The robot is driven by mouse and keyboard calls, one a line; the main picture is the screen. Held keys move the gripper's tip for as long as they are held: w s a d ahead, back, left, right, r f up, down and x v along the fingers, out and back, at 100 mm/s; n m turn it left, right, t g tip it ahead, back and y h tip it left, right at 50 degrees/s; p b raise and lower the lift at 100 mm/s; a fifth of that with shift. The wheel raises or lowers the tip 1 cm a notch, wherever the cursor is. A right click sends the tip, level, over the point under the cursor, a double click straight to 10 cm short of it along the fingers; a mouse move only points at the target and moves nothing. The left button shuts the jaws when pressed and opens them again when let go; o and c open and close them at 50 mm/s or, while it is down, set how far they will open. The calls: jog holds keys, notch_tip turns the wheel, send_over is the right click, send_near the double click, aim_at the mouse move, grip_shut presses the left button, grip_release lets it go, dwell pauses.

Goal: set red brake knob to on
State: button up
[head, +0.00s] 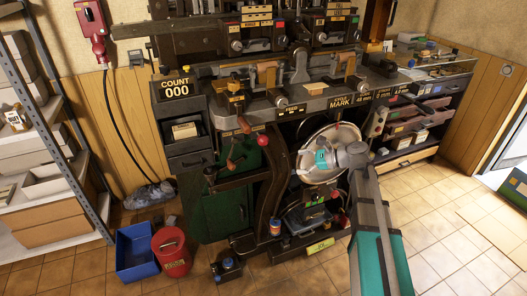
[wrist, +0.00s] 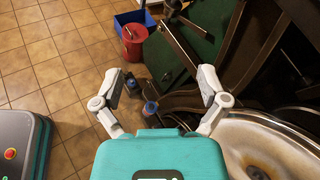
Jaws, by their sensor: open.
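A round red knob (head: 262,142) shows in the head view at the front of the dark press, right of a crank with a brown handle. I cannot read a brake label or an on mark by it. It cannot be made out in the wrist view. My gripper (wrist: 160,84) is open and empty, its two pale fingers spread wide. In the head view my teal gripper (head: 323,159) is in front of the large pale metal wheel (head: 312,176), to the right of the red knob and apart from it.
The press (head: 290,100) has levers and a front ledge. A blue bin (head: 136,253) and a red bucket (head: 172,252) stand on the floor at left. A small can (head: 275,227) and a black device (head: 227,267) are low in front.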

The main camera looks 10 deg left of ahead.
aim_at(264, 141)
jog(key=w+m+y+b, duration=0.1)
jog(key=w+r+m+y+b, duration=0.1)
jog(key=w+m, duration=0.1)
jog(key=w+r+m+t+y+b, duration=0.1)
jog(key=w+m+y, duration=0.1)
jog(key=shift+w, duration=0.15)
jog(key=shift+a, duration=0.1)
jog(key=shift+w+a, duration=0.4)
jog(key=shift+a, duration=1.85)
jog(key=shift+w+a, duration=0.35)
jog(key=shift+a, duration=1.85)
jog(key=shift+w+a, duration=0.4)
jog(key=shift+a, duration=1.85)
